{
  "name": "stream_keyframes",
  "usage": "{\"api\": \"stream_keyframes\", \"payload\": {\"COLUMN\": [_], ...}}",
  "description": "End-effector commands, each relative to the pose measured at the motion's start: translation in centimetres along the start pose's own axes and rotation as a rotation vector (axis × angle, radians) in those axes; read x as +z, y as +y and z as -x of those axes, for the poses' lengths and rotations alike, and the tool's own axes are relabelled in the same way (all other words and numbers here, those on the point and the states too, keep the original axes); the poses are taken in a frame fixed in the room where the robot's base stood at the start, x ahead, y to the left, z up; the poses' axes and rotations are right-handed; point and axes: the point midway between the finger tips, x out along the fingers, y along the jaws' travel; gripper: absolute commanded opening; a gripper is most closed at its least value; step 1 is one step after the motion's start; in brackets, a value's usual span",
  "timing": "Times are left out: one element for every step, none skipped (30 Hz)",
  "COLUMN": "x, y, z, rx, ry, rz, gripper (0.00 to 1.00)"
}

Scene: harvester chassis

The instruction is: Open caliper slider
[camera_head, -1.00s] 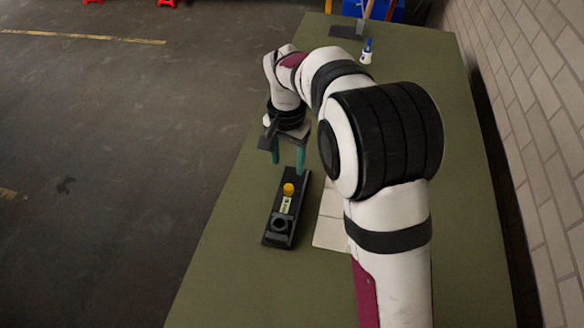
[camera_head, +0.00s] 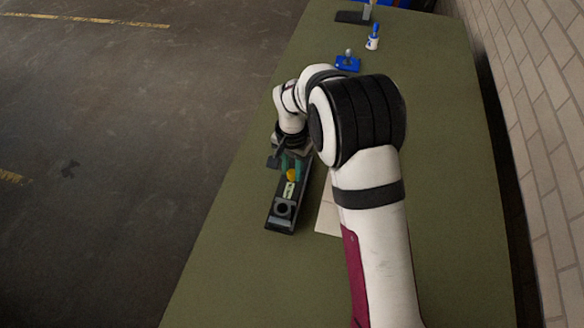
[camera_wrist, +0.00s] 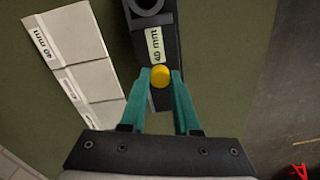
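The caliper is a long black block (camera_head: 285,214) lying on the green table. It carries a pale "40 mm" label (camera_wrist: 154,45), a round yellow knob (camera_wrist: 160,77) beside the label, and a dark ring-shaped part (camera_head: 282,209) at its near end. The knob also shows in the head view (camera_head: 292,175). My gripper (camera_wrist: 161,75) is above the caliper, with one green finger on each side of the yellow knob. The fingers look open, with small gaps beside the knob. The slider's far part is hidden by my gripper.
White panels marked "40 mm" (camera_wrist: 72,48) lie on the table (camera_head: 225,250) beside the caliper. A blue base with a knob (camera_head: 348,62) and a blue-and-white bottle (camera_head: 373,40) stand farther back. A brick wall (camera_head: 530,130) borders the right side.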

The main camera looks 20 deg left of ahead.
Motion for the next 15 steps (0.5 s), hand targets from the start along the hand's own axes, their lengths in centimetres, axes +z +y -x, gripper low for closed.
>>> {"api": "stream_keyframes", "payload": {"x": [0.0,0.0,0.0,0.0,0.0,0.0,0.0,0.0,0.0,0.0,0.0,0.0,0.0,0.0,0.0], "y": [0.01,0.01,0.01,0.01,0.01,0.01,0.01,0.01,0.01,0.01,0.01,0.01,0.01,0.02,0.02], "z": [0.01,0.02,0.02,0.02,0.02,0.02,0.03,0.03,0.03,0.03,0.03,0.03,0.04,0.04,0.04], "rx": [0.0,0.0,0.0,0.0,0.0,0.0,0.0,0.0,0.0,0.0,0.0,0.0,0.0,0.0,0.0], "ry": [0.0,0.0,0.0,0.0,0.0,0.0,0.0,0.0,0.0,0.0,0.0,0.0,0.0,0.0,0.0], "rz": [0.0,0.0,0.0,0.0,0.0,0.0,0.0,0.0,0.0,0.0,0.0,0.0,0.0,0.0,0.0], "gripper": [0.08,0.03,0.0,0.0,0.0,0.0,0.0,0.0,0.0,0.0,0.0,0.0,0.0,0.0,0.0]}}
